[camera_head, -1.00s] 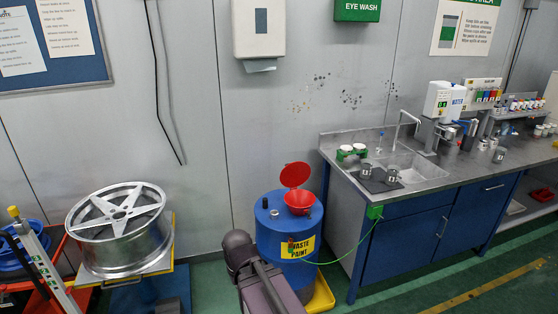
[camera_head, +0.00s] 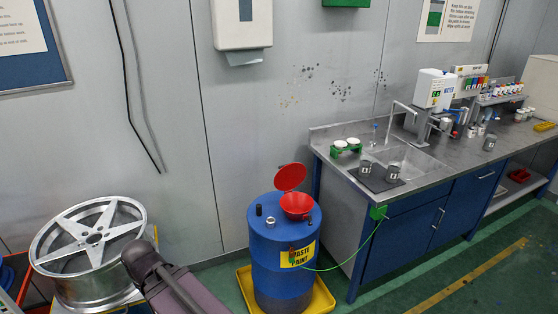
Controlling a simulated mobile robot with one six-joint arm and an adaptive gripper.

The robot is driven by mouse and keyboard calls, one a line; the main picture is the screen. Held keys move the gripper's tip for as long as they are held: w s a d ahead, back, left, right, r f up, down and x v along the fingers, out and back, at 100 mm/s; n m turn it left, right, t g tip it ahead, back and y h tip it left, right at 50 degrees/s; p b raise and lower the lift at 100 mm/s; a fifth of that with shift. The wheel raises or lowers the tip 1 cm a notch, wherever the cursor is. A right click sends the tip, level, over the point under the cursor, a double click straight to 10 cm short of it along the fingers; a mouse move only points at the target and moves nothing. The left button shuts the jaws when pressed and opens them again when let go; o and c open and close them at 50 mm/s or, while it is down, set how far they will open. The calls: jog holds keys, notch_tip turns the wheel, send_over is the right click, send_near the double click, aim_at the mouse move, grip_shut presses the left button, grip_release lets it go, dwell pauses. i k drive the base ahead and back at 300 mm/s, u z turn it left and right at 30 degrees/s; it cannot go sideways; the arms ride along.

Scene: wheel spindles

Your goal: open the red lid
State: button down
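The red lid (camera_head: 291,177) is raised, tilted up and back behind the red funnel (camera_head: 297,204). The funnel sits on top of the blue waste paint drum (camera_head: 262,236), and its mouth is uncovered. A yellow "waste paint" label (camera_head: 298,254) is on the drum's front. Part of my own arm shows at the lower left of the drum, apart from the lid. My gripper is not in view.
The drum stands in a yellow tray (camera_head: 322,297). A green cable (camera_head: 345,264) runs from the drum to the blue sink bench (camera_head: 387,241) on the right. A silver wheel (camera_head: 92,240) rests at the left. Green floor is clear at the lower right.

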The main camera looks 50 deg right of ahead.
aim_at(289, 176)
jog(key=z, duration=0.35)
jog(key=i, duration=1.1)
jog(key=z, duration=0.65)
